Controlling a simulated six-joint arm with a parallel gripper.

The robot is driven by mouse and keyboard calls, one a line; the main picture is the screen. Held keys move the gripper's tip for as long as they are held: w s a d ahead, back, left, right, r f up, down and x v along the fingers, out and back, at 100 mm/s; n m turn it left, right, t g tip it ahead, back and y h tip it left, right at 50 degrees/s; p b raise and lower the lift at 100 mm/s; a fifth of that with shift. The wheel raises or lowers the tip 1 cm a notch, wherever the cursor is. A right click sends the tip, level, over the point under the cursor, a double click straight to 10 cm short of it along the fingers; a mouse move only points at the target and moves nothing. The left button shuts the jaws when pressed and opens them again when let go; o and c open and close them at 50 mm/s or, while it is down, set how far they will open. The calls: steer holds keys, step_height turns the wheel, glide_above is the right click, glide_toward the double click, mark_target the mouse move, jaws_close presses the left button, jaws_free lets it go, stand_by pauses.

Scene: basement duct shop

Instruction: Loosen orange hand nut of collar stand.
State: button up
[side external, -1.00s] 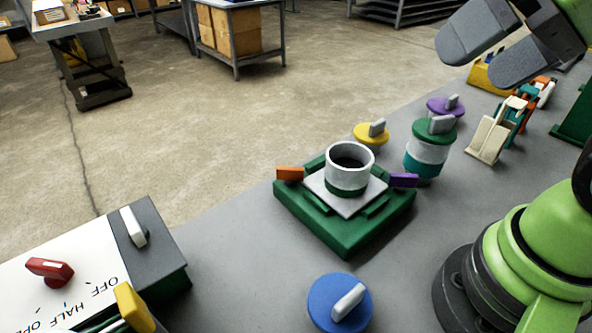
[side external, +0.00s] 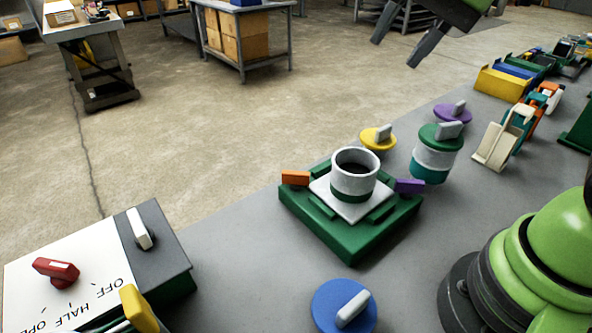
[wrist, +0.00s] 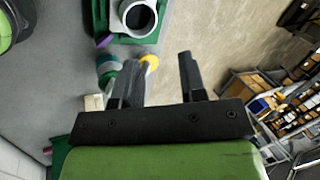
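The collar stand has a green base (side external: 352,240) with a white plate and an upright grey-white collar (side external: 355,174) with a green band. The orange hand nut (side external: 295,178) is on its left side and a purple hand nut (side external: 409,186) on its right. The stand also shows at the top of the wrist view (wrist: 136,18), where the purple nut (wrist: 105,40) is visible and the orange nut is not. My gripper (side external: 394,55) is open and empty, high at the top of the side view, above and behind the stand and touching nothing.
A green-lidded jar (side external: 434,155), yellow knob (side external: 378,138) and purple knob (side external: 453,112) stand right of and behind the collar stand. A blue knob disc (side external: 344,306) lies in front. A dial panel (side external: 80,262) is at left. Clamps (side external: 505,137) stand at right.

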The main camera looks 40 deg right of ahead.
steer(key=w+a+f+m+g, duration=0.2)
steer(key=w+f+m, duration=0.4)
steer(key=w+m, duration=0.15)
steer(key=m+g+h, duration=0.2)
steer(key=m, duration=0.5)
glide_above(296, 172)
step_height(296, 172, down, 10)
steer(key=shift+f, duration=0.2)
step_height(296, 172, down, 10)
steer(key=shift+r, duration=0.25)
jaws_close()
